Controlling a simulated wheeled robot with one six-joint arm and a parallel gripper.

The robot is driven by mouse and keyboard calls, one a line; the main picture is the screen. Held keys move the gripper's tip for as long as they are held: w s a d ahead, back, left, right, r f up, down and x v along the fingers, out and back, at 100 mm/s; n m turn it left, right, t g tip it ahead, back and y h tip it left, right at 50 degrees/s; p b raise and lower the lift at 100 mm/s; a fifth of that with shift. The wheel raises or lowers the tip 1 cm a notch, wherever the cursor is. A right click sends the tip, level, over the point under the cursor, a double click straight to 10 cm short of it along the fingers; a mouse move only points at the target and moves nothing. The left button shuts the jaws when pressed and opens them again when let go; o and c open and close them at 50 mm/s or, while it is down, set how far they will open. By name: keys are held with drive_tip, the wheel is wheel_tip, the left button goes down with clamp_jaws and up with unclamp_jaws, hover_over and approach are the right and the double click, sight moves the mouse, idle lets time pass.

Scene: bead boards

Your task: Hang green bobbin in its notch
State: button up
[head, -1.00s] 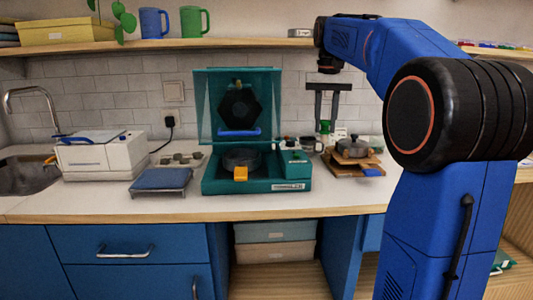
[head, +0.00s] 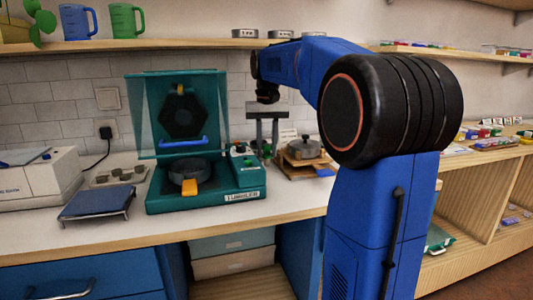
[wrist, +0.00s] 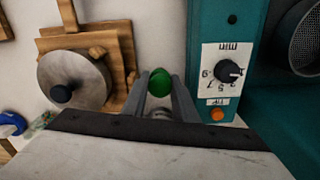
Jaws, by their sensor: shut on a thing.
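The green bobbin (wrist: 160,80) shows as a small rounded green piece between the two grey fingers of my gripper (wrist: 162,92) in the wrist view. My gripper is shut on it. In the head view my gripper (head: 266,138) points down above the counter, between the teal machine and the wooden stand. The bobbin is too small there to make out clearly. I cannot pick out the notch for the bobbin in either view.
The teal machine (head: 215,199) stands open on the counter, left of my gripper. A wooden stand (head: 295,170) with a metal pot (head: 304,149) is to the right. A blue-topped scale (head: 92,204) is further left. At far right, shelving (head: 480,186) holds small coloured items.

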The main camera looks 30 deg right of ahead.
drive_tip(key=shift+f, duration=0.85)
drive_tip(key=shift+f, duration=0.15)
drive_tip(key=o, duration=1)
drive_tip(key=shift+o, duration=0.2)
